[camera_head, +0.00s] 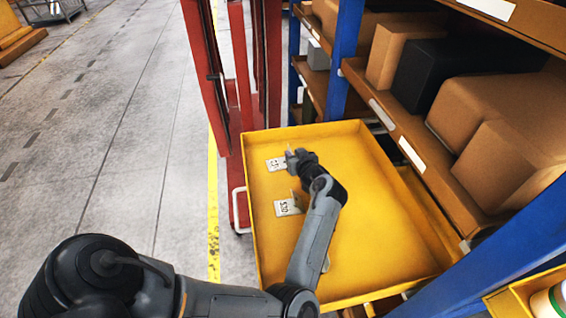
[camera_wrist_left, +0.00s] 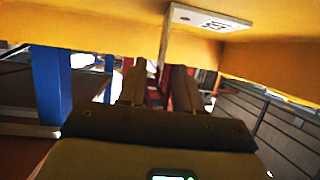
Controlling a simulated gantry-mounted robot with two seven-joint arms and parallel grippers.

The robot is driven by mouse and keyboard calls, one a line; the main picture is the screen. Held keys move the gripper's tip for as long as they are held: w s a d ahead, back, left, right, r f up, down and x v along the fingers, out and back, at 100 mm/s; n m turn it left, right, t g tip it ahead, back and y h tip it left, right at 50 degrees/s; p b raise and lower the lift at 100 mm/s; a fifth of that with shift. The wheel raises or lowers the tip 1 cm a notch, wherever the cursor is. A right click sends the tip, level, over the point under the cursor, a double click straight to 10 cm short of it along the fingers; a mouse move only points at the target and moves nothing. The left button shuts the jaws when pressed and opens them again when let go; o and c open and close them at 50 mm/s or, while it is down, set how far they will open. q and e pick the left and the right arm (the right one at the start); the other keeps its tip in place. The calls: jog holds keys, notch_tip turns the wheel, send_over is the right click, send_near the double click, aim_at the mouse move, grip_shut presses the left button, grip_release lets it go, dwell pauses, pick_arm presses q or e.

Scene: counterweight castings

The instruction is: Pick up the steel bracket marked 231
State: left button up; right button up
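A light steel bracket (camera_head: 275,165) with a dark marking lies near the far left of the yellow tray. Its number is too small to read surely. A second steel bracket (camera_head: 286,207), with a marking that looks like 570, lies nearer to me. My left gripper (camera_head: 291,159) is at the right end of the far bracket. In the left wrist view, the two fingers (camera_wrist_left: 158,88) are apart, and a marked bracket (camera_wrist_left: 211,20) shows above them. Its thin upright part reaches down toward the gap. I cannot tell whether the fingers touch it. My right gripper is not in view.
The yellow tray (camera_head: 385,235) has raised rims, and its right side is clear. A red frame (camera_head: 228,80) stands at its far left. A blue-post shelf (camera_head: 345,55) with cardboard boxes (camera_head: 490,165) borders the right.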

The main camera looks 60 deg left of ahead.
aim_at(289, 149)
pick_arm(q)
jog(key=x, duration=0.5)
jog(key=shift+a+f, duration=0.1)
jog(key=shift+a, duration=0.25)
grip_shut()
